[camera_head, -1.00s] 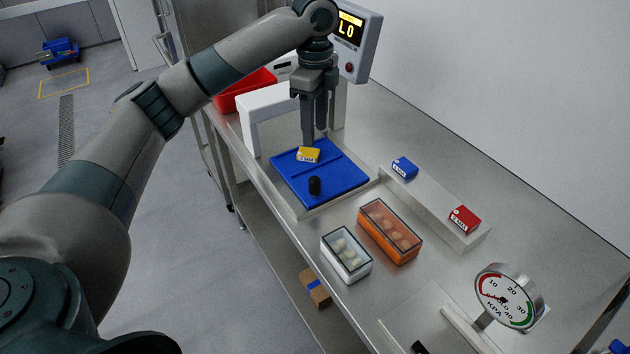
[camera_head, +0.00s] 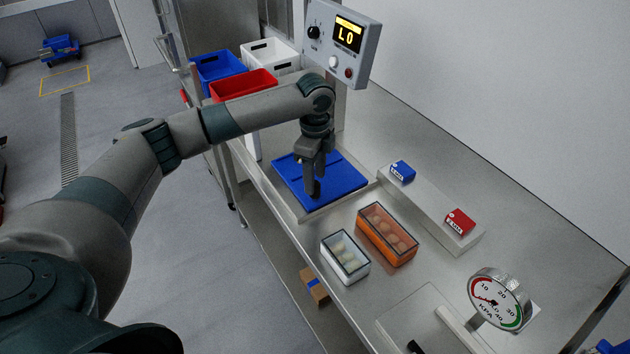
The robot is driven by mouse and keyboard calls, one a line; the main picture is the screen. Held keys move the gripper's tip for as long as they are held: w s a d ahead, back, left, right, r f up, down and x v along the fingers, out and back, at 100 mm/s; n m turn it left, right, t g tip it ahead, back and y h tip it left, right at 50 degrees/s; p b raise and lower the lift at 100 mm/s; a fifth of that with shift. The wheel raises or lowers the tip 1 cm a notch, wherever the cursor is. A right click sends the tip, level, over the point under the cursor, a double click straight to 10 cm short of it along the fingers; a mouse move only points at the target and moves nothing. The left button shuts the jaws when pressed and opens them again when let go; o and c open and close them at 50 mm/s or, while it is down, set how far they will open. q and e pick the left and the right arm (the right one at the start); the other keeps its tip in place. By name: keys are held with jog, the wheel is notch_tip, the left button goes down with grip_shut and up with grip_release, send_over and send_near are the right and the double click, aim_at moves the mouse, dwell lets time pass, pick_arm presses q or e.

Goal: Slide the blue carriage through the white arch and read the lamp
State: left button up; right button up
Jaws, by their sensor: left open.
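The blue carriage (camera_head: 344,178), a flat plate, lies on the steel bench in front of the white arch. Only a leg of the arch (camera_head: 253,146) shows, as my left arm hides most of it. My left gripper (camera_head: 313,191) is open, pointing down at the carriage, with its fingertips where the black knob stands. The knob and the yellow block on the carriage are hidden behind the gripper, so I cannot tell whether the fingers touch the knob. The control box (camera_head: 369,44) shows "LO" in yellow, with a white round lamp or button (camera_head: 333,62) and a red one (camera_head: 348,73). My right gripper is not in view.
A raised ledge right of the carriage holds a blue block (camera_head: 402,171) and a red block (camera_head: 459,221). Blue, white and red bins stand behind my arm.

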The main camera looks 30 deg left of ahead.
pick_arm(q)
notch_tip(320, 180, down, 3)
jog(key=shift+r+p, duration=0.1)
jog(key=shift+p, duration=0.2)
jog(key=shift+f, duration=0.4)
grip_shut()
jog(key=b, duration=0.3)
send_over(291, 170)
jog(key=shift+s, duration=0.1)
jog(key=shift+p, duration=0.3)
grip_release()
